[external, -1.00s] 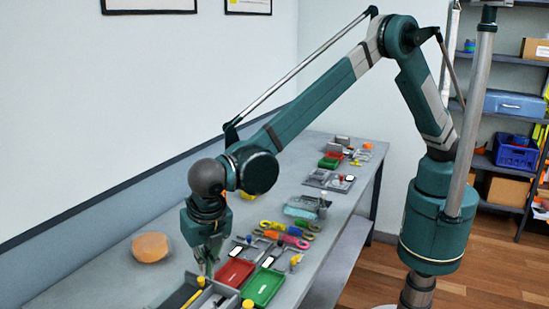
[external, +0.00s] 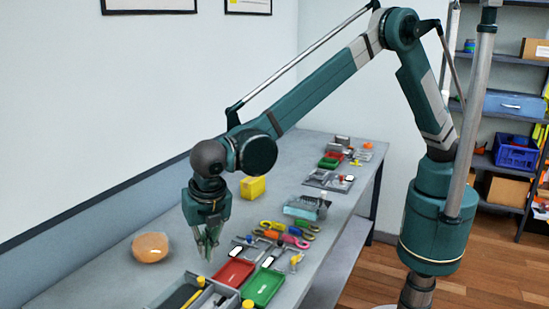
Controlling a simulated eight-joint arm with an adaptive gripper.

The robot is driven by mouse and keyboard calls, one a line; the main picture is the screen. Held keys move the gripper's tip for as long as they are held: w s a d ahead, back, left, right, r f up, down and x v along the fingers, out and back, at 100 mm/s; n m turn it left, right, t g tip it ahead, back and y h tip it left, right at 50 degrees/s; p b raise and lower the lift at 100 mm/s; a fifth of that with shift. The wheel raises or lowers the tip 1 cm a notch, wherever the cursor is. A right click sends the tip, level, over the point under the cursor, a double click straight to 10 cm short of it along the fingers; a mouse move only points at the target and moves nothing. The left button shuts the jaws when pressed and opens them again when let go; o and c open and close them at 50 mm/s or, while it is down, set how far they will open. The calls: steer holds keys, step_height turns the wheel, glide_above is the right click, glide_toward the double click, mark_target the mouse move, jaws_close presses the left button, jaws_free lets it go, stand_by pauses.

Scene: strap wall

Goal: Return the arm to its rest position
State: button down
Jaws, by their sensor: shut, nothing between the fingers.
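My gripper (external: 209,254) hangs down from my green arm, above the long grey workbench (external: 85,291) along the wall. It is shut and holds nothing. It is over the bench between a round tan object (external: 150,247) on its left and a red tray (external: 233,272) on its right.
A green tray (external: 263,287) lies beside the red one. Several colourful-handled tools (external: 288,235) and a yellow block (external: 253,187) sit farther along the bench. A shelf with a blue crate (external: 517,152) stands at the right. The bench's left near part is clear.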

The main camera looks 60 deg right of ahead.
steer(key=w+d+r+m, duration=0.2)
steer(key=w+d+r, duration=0.15)
steer(key=d, duration=0.45)
steer(key=w+d+r+m+y+b, duration=0.1)
steer(key=w+d+r+m, duration=0.1)
steer(key=d+r, duration=0.35)
steer(key=w+d+r+m, duration=0.3)
steer(key=d, duration=0.6)
steer(key=d+r+m+t+b, duration=0.1)
steer(key=d+r+m, duration=0.2)
steer(key=d, duration=0.8)
steer(key=d+r+m+b, duration=0.1)
steer(key=d+r+m, duration=0.2)
steer(key=d, duration=0.9)
steer(key=s+d+m+t+y+b, duration=0.1)
steer(key=s+d+m, duration=0.35)
steer(key=d, duration=0.55)
steer(key=s+d+m+t, duration=0.1)
steer(key=s+d+m, duration=0.3)
steer(key=d, duration=0.6)
steer(key=s+d+f+m+b, duration=0.1)
steer(key=s+d+f+m, duration=0.2)
steer(key=s+d, duration=0.4)
steer(key=s+d+f+m+t+b, duration=0.1)
steer(key=s+d+f+m, duration=0.3)
steer(key=s+d, duration=0.3)
steer(key=shift+s+d+m+t+h, duration=0.3)
steer(key=shift+d+m+h, duration=0.15)
steer(key=shift+d, duration=0.2)
steer(key=shift+f, duration=0.1)
